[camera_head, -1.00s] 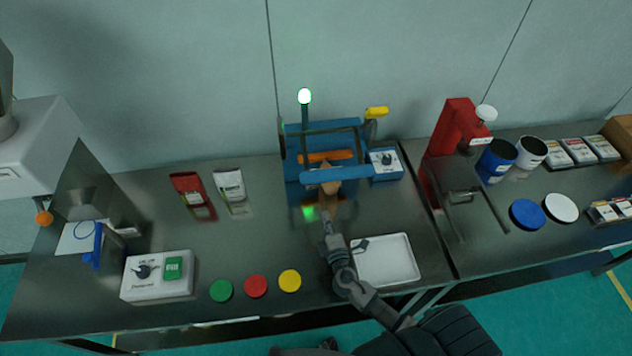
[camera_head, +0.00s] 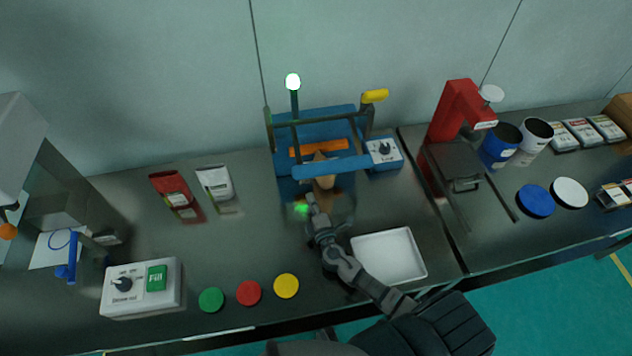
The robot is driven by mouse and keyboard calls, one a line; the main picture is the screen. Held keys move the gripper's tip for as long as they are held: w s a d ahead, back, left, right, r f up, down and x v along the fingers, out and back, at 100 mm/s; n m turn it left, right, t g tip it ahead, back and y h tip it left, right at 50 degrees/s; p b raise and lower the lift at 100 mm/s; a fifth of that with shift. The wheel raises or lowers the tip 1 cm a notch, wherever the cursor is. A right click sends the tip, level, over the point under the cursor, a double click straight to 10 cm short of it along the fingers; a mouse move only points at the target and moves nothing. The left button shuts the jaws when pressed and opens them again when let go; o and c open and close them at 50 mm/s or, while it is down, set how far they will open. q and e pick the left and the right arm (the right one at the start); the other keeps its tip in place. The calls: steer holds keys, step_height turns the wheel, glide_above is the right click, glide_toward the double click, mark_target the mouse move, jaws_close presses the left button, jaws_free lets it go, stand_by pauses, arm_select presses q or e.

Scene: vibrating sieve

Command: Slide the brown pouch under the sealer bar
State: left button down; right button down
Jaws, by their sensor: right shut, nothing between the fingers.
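The blue sealer (camera_head: 340,131) stands at the back middle of the bench, with a blue front bar (camera_head: 345,167), an orange strip behind it and a yellow-handled lever (camera_head: 375,96). The brown pouch (camera_head: 325,182) lies at the sealer. Its near end shows in front of the blue bar, and a tan part shows behind the bar. The bar hides the middle of the pouch. My right gripper (camera_head: 311,202) is shut and empty, just in front of the pouch's near end. I cannot tell whether it touches the pouch. My left gripper is out of view.
A white tray (camera_head: 420,270) lies right of my right arm. A red press (camera_head: 459,112) stands further right. Red (camera_head: 171,187) and white (camera_head: 215,183) pouches stand left of the sealer. A Fill control box (camera_head: 143,287) and coloured discs line the front left. The bench centre left is clear.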

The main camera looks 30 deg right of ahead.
mark_target(320, 180)
steer(key=w, duration=0.3)
steer(key=w+d, duration=0.1)
steer(key=w, duration=0.1)
steer(key=shift+w+f, duration=0.1)
steer(key=shift+w, duration=0.3)
steer(key=shift+d+p, duration=0.3)
steer(key=shift+d, duration=0.35)
steer(key=shift+s+d, duration=0.1)
steer(key=shift+d, duration=1.05)
steer(key=shift+d+f+b, duration=0.1)
steer(key=shift+d+b, duration=0.55)
steer(key=shift+d, duration=0.35)
steer(key=shift+w+a, duration=0.15)
steer(key=shift+w, duration=0.05)
